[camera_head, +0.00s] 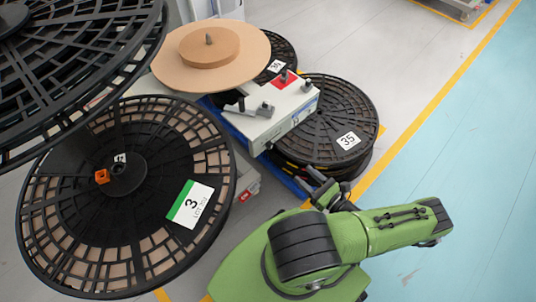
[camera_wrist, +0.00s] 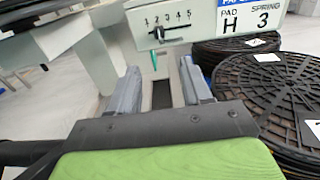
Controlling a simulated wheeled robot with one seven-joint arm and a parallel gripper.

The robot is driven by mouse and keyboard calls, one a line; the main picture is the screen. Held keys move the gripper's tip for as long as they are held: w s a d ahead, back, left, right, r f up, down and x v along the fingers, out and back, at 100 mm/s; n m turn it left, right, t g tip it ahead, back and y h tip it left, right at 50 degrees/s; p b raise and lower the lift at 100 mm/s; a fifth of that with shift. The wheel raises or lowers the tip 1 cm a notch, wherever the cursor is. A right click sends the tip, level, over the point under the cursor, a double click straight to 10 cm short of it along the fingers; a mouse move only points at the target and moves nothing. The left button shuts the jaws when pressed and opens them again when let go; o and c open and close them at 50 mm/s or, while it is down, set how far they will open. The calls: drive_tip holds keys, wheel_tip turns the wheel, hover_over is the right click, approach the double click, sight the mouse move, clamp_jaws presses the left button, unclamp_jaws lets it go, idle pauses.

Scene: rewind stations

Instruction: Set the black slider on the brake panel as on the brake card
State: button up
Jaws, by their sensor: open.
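The brake panel (camera_wrist: 200,28) is a pale face with a slot and a printed scale from 1 to 5. The black slider (camera_wrist: 158,34) sits on the slot at about the 2 mark. The brake card (camera_wrist: 252,18), right of the scale, reads PAD H and SPRING 3; its blue header is cut off at the top. My gripper (camera_wrist: 160,72) is open and empty, its two fingers pointing at the panel, below and short of the slider. In the head view, my gripper (camera_head: 326,186) is just in front of the pale box (camera_head: 268,118).
Black reels marked 35 (camera_head: 330,112) are stacked right of the box. A large reel with a green-and-white label marked 3 (camera_head: 45,215) stands at left, with another above it. A brown disc (camera_head: 175,82) lies behind. The blue floor (camera_head: 460,150) at right is clear.

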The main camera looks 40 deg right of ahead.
sight(272, 147)
drive_tip(key=w+b, duration=0.1)
drive_tip(key=w, duration=1.4)
drive_tip(key=shift+w+a+r+b, duration=0.1)
drive_tip(key=shift+a+b, duration=0.1)
drive_tip(key=shift+b, duration=0.15)
drive_tip(key=shift+c, duration=0.3)
clamp_jaws()
